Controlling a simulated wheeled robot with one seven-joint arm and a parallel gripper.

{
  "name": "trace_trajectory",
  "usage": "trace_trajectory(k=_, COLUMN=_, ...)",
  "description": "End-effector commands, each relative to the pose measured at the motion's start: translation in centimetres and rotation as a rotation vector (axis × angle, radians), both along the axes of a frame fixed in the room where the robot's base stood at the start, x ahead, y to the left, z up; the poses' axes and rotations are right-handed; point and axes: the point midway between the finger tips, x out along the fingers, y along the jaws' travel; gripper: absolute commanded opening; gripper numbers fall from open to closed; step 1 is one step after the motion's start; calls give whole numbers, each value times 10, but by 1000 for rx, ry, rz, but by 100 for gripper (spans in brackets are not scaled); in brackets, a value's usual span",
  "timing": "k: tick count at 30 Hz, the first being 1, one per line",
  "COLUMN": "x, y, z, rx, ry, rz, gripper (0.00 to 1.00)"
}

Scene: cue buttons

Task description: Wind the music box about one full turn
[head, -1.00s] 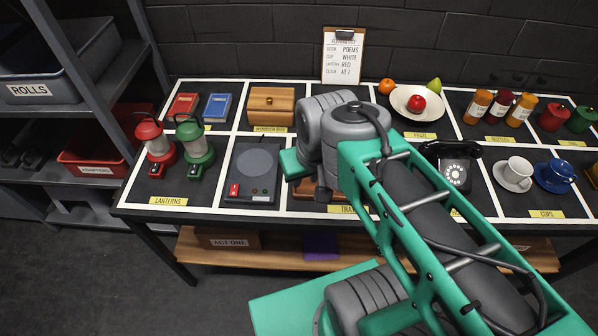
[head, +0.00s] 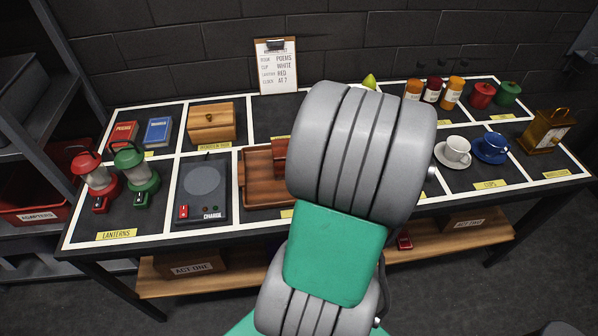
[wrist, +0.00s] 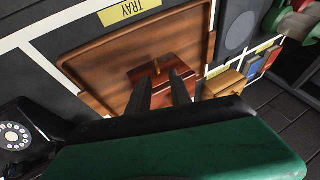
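A reddish-brown box, seemingly the music box (wrist: 182,66), sits in the wooden tray (wrist: 92,68) in the wrist view. A small brass piece (wrist: 157,69), perhaps its key, shows on it near the fingertips. My gripper (wrist: 161,76) has its two dark fingers apart, pointing at the box with the brass piece near the gap between the tips. I cannot tell whether they touch it. In the head view a part of the box (head: 280,155) shows in the tray (head: 262,197). My arm hides the rest and my gripper there.
A tan wooden box (head: 211,124) and the charger (head: 202,190) stand left of the tray, with lanterns (head: 140,170) beyond. Cups (head: 453,151) and a brass clock (head: 547,130) stand to the right. A black telephone (wrist: 25,130) is close by in the wrist view.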

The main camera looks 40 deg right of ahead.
Motion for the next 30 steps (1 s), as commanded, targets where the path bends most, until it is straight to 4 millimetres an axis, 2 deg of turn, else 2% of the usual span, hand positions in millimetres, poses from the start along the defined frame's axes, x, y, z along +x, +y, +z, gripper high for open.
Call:
trace_trajectory(k=1, x=-3, y=-6, z=-3, rx=5, ry=-7, rz=-15, gripper=25)
trace_trajectory(k=4, x=1, y=-7, z=-10, rx=10, ry=-12, rz=-18, gripper=25)
trace_trajectory(k=12, x=26, y=-3, z=-53, rx=10, ry=-10, rz=-16, gripper=25)
trace_trajectory(k=16, x=34, y=-3, z=-66, rx=7, ry=-8, rz=-18, gripper=25)
trace_trajectory(k=24, x=35, y=-3, z=-69, rx=5, ry=-10, rz=-19, gripper=25)
trace_trajectory(k=30, x=35, y=-3, z=-69, rx=5, ry=-9, rz=-18, gripper=10)
